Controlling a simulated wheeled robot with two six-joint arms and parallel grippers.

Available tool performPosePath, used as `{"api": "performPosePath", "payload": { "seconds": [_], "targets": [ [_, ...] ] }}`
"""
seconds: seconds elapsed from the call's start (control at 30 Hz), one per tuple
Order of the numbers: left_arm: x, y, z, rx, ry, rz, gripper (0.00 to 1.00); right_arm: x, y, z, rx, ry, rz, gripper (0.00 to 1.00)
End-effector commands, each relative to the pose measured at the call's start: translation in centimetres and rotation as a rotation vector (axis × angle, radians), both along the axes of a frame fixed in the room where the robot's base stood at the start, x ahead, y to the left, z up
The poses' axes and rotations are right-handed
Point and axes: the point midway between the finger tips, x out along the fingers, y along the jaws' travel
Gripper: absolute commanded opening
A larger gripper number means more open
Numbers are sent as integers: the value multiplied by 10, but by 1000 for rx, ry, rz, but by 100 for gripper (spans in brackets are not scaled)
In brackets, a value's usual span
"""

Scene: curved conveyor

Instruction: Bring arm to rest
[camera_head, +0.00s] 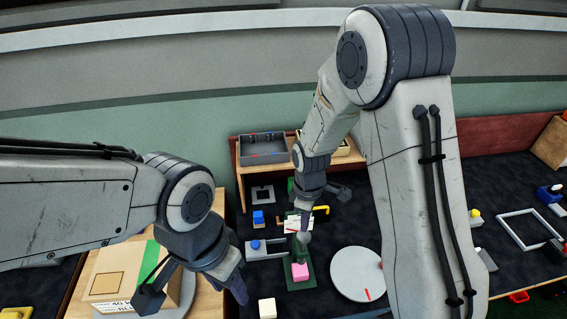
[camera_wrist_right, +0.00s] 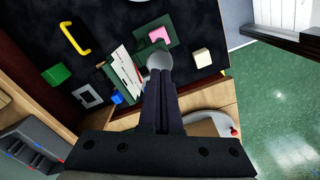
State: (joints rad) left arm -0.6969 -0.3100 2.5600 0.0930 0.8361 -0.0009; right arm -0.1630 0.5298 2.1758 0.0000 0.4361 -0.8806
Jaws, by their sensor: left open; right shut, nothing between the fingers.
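My left arm comes in from the left in the head view, and its gripper (camera_head: 195,292) is open and empty beside a cardboard box. My right arm reaches down from the upper right, and its dark gripper (camera_head: 305,212) hangs over the table's middle, partly hidden by its own wrist. In the right wrist view the right gripper (camera_wrist_right: 162,85) has its two fingers together, with nothing seen between them. A grey rounded thing (camera_wrist_right: 159,60) shows just beyond the fingertips; I cannot tell whether they touch it.
The cardboard box (camera_head: 115,272) stands below the left arm. Around the right gripper are a pink block (camera_head: 300,271), a yellow handle (camera_head: 321,209), a white round disc (camera_head: 352,274) and a cream block (camera_head: 267,308). A grey tray (camera_head: 262,149) sits behind. Dark tabletop shows between them.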

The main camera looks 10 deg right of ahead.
Motion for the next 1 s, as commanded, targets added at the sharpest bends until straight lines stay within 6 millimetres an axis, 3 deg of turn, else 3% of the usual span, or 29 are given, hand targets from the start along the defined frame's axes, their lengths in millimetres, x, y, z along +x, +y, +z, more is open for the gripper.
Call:
{"api": "performPosePath", "payload": {
  "seconds": [0.17, 0.27, 0.37, 0.5, 0.7, 0.83, 1.0],
  "targets": [
    [0, 0, -3, 0, 0, 0, 45, -4, 6, 5, 2, -4, -9, 0],
    [0, 0, -12, 0, 0, 0, 45, -18, 23, 19, 9, -12, -44, 0],
    [0, 0, -24, 0, 0, 1, 45, -47, 47, 41, 24, -21, -107, 0],
    [0, 0, -42, 0, 0, 1, 45, -105, 73, 68, 49, -17, -216, 0],
    [0, 0, -58, 0, 0, 2, 45, -176, 83, 85, 79, 3, -342, 0],
    [0, 0, -63, 0, 0, 2, 45, -200, 81, 89, 87, 13, -388, 0],
    [0, 0, -63, 0, 0, 2, 45, -209, 80, 90, 88, 20, -409, 0]
  ]
}}
